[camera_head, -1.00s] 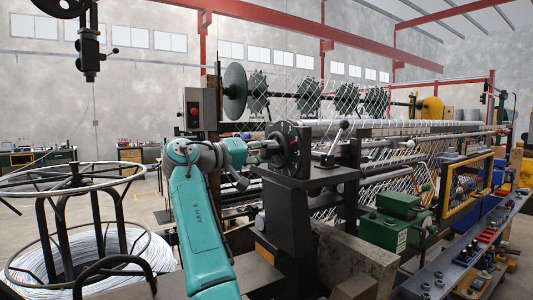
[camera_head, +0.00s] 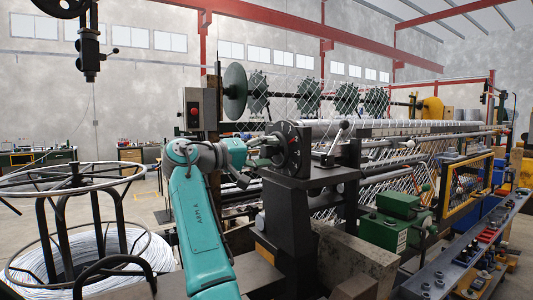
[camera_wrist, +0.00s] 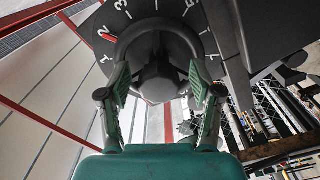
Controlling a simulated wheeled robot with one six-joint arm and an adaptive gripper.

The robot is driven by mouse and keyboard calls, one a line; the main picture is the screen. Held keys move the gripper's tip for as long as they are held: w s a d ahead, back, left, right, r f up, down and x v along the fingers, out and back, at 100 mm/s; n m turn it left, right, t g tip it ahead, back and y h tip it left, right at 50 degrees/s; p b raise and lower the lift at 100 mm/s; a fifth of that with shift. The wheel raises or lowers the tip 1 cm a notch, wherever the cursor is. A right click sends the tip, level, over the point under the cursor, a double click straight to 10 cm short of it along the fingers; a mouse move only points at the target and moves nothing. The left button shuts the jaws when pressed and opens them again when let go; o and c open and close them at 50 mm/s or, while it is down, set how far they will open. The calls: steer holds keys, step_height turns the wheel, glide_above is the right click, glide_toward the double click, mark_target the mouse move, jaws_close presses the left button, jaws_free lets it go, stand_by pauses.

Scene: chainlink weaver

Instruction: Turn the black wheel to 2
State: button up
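The black wheel (camera_head: 290,149) stands upright at the near end of the machine in the head view. In the wrist view the black wheel (camera_wrist: 160,40) shows a round hub with a raised middle knob and white numbers around it. A red mark at the upper left of the hub points close to the number 2, between 1 and 3. My gripper (camera_wrist: 160,78) faces the wheel, with one finger on each side of the hub and knob; it also shows in the head view (camera_head: 272,149). Whether the fingertips press on the wheel is unclear.
A grey control box with a red button (camera_head: 193,115) is just left of the wheel. A black lever (camera_head: 336,138) and a green housing (camera_head: 398,215) are to the right. A wire coil stand (camera_head: 75,235) fills the lower left.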

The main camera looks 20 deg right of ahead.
steer(key=v, duration=1.2)
steer(key=shift+r, duration=0.1)
